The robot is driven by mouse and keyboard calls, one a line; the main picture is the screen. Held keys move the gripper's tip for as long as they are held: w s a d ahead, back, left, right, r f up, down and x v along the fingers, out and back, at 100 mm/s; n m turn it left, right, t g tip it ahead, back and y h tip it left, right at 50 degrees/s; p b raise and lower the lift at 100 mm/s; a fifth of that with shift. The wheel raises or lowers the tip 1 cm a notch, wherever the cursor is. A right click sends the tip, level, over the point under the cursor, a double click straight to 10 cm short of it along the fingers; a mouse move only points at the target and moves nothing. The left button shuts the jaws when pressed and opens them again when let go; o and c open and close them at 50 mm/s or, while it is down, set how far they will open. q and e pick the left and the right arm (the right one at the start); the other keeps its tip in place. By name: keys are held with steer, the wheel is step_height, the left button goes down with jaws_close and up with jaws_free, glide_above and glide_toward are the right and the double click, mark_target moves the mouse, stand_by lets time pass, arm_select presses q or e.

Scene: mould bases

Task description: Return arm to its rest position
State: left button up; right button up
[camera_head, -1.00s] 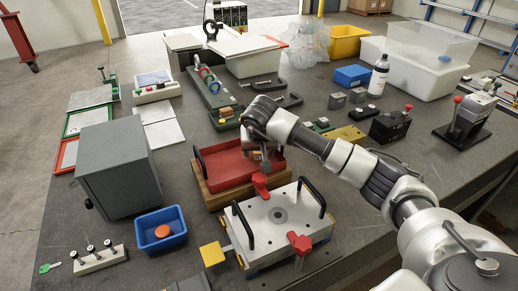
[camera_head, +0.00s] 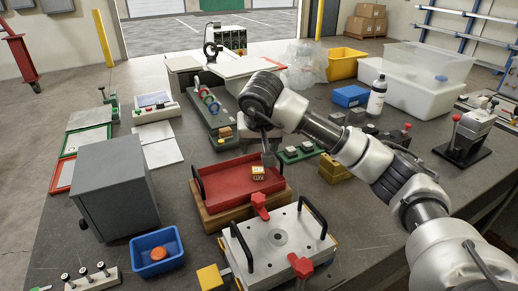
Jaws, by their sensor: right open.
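My right arm (camera_head: 370,160) reaches in from the right edge, bent over the bench. Its gripper (camera_head: 268,160) points down above the back right part of the red tray (camera_head: 225,185) and is open. A small yellow and dark block (camera_head: 258,173) lies in the tray, just below and left of the fingertips, apart from them as far as I can tell. The wrist hides part of the bench behind it. My left gripper is not in view.
The white mould plate (camera_head: 275,245) with black handles and red clamps (camera_head: 260,204) stands in front of the tray. A grey cabinet (camera_head: 115,185) and blue bin (camera_head: 156,252) are at left. A bottle (camera_head: 377,97) and clear tub (camera_head: 420,80) stand back right.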

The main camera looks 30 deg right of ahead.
step_height(320, 180, up, 9)
steer(key=p, duration=0.6)
steer(key=shift+p, duration=0.35)
steer(key=shift+f, duration=0.1)
